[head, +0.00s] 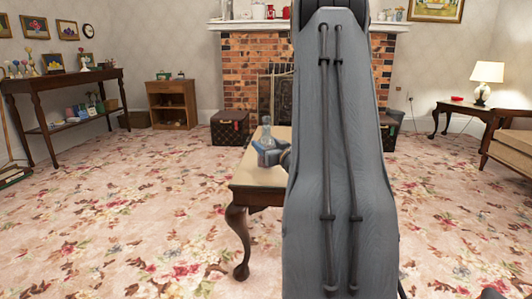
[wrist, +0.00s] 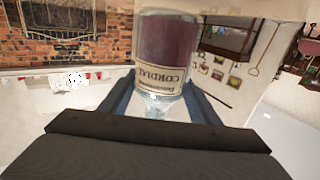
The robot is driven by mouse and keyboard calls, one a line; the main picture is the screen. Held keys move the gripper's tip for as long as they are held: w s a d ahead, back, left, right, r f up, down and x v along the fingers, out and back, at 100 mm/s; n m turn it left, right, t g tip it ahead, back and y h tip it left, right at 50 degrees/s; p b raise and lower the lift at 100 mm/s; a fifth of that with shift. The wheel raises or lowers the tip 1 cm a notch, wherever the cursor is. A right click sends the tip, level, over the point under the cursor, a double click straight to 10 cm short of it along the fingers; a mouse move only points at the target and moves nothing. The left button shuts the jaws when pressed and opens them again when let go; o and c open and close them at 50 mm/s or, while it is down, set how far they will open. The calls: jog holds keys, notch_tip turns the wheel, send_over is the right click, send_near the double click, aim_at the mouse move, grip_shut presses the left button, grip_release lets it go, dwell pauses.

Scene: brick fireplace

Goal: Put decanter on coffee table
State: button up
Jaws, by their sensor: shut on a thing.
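The decanter (head: 266,134) is a small clear glass bottle in the head view. In the wrist view the decanter (wrist: 165,45) looks upside down, with dark purplish contents and a cream label reading "CORDIAL". My gripper (head: 270,155) is shut on it, one finger on each side, as the wrist view also shows at the fingers (wrist: 160,100). The coffee table (head: 258,175) has a pale top and dark curved legs. The decanter is over its top; I cannot tell whether its base touches. My arm hides the table's right part.
A brick fireplace (head: 246,65) stands behind, with a dark patterned box (head: 229,128) before it. A long dark side table (head: 65,80) and small wooden cabinet (head: 172,102) are at left. A lamp table (head: 462,108) and sofa (head: 510,145) are at right. Left carpet is clear.

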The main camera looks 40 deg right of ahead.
jog(key=shift+f, duration=0.65)
jog(key=shift+f, duration=0.2)
jog(key=o, duration=1.6)
jog(key=shift+r, duration=0.15)
jog(key=p+v, duration=0.3)
jog(key=v, duration=0.9)
jog(key=shift+p, duration=0.35)
